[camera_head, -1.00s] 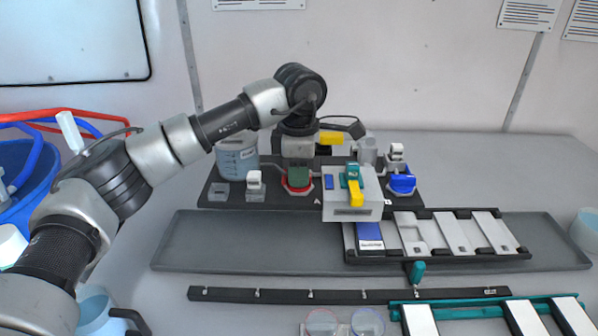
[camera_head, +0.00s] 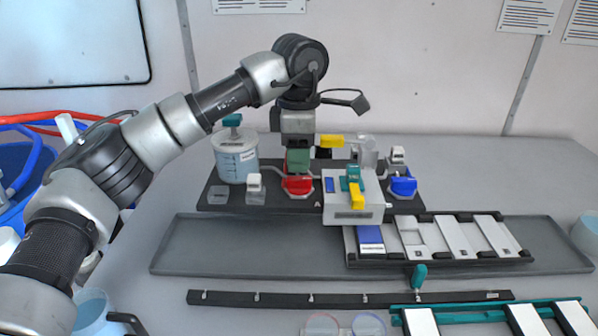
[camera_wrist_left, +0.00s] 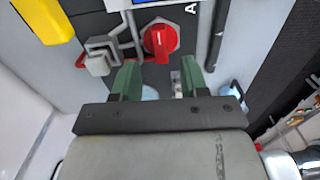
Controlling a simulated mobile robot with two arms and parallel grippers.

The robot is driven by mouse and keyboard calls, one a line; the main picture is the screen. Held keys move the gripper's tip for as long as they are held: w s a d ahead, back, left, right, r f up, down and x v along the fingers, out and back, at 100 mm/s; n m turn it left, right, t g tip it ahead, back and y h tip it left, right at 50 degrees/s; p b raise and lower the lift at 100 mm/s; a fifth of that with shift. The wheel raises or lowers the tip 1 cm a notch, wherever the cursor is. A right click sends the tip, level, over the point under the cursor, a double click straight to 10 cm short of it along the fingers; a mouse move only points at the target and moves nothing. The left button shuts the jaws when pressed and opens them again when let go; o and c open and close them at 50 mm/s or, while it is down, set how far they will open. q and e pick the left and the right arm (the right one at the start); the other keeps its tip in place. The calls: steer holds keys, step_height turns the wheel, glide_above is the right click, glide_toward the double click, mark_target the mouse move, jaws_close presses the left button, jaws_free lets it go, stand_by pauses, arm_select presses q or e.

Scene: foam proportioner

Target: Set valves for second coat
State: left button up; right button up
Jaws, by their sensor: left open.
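The red valve (camera_head: 298,185) sits on the dark valve board (camera_head: 280,204), and its red handle also shows in the left wrist view (camera_wrist_left: 160,42). My left gripper (camera_head: 298,163) points down just above it, open and empty. In the left wrist view its green fingers (camera_wrist_left: 159,78) are spread apart, with the handle beyond their tips, not between them. The blue valve (camera_head: 403,186) stands at the board's right end. A teal and yellow lever (camera_head: 354,187) sits on a pale box (camera_head: 341,208). A yellow handle (camera_head: 331,141) shows behind the gripper. My right gripper is not in view.
A clear container of bluish liquid (camera_head: 236,162) stands left of the gripper. A grey tray (camera_head: 250,255) lies in front of the board, with a black rack of pale panels (camera_head: 455,240) on its right. A black rail (camera_head: 250,299) lies nearer.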

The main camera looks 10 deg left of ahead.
mark_target(299, 178)
arm_select(q)
step_height(299, 178, up, 6)
steer(key=shift+r, duration=0.1)
stand_by(0.4)
